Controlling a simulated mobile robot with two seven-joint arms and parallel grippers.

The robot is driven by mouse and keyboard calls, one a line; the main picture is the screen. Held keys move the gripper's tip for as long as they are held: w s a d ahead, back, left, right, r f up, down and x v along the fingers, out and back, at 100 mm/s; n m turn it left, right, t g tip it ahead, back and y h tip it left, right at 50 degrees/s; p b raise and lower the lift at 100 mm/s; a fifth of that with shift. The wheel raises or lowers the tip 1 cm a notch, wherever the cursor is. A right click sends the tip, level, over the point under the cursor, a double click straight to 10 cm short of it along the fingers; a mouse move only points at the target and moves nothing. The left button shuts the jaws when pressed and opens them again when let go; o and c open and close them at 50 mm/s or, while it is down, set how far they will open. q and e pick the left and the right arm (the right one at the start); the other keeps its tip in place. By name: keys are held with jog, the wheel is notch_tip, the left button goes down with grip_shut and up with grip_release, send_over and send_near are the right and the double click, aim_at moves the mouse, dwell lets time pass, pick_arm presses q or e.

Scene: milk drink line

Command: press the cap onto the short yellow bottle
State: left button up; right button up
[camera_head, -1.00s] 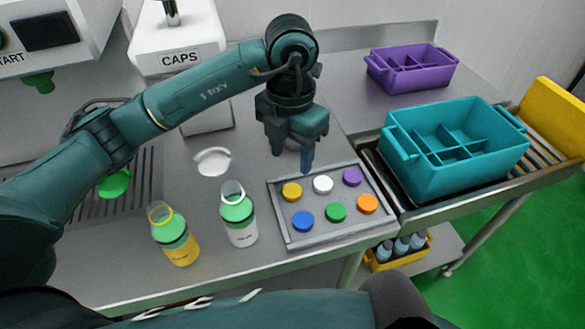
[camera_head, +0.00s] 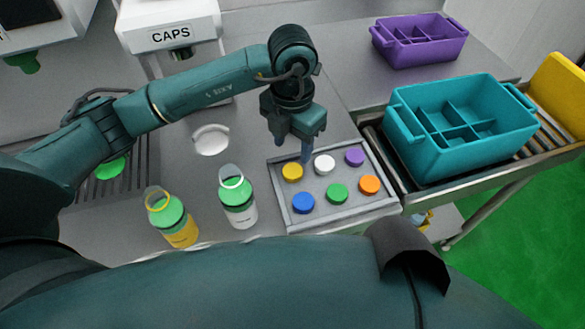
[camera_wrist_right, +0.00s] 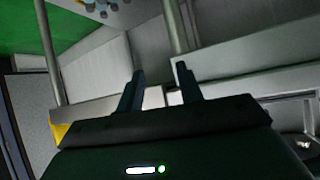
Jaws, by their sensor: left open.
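The short yellow bottle (camera_head: 179,232) stands upright on the counter at the lower left in the head view. It has a green upper part and a yellow ring at its open-looking neck; no cap shows on it. A yellow cap (camera_head: 292,172) lies in the back left spot of a grey cap tray (camera_head: 345,213). My left gripper (camera_head: 293,151) is open and empty, fingers pointing down, just above and behind the yellow cap. My right gripper (camera_wrist_right: 160,76) shows in the right wrist view, open with nothing between its fingers.
A white bottle (camera_head: 238,208) stands right of the yellow one. The tray also holds white, purple, blue, green and orange caps. A white round dish (camera_head: 211,139) lies behind the bottles. A teal crate (camera_head: 455,150) and a purple crate (camera_head: 420,45) are at the right.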

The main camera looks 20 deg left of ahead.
aim_at(292, 170)
pick_arm(q)
jog(key=shift+f, duration=0.9)
jog(key=f, duration=0.2)
jog(key=f+p, duration=0.1)
jog(key=f, duration=0.2)
jog(key=shift+s+d, duration=0.1)
jog(key=shift+s, duration=0.1)
jog(key=shift+c, duration=0.4)
jog(key=c, duration=0.6)
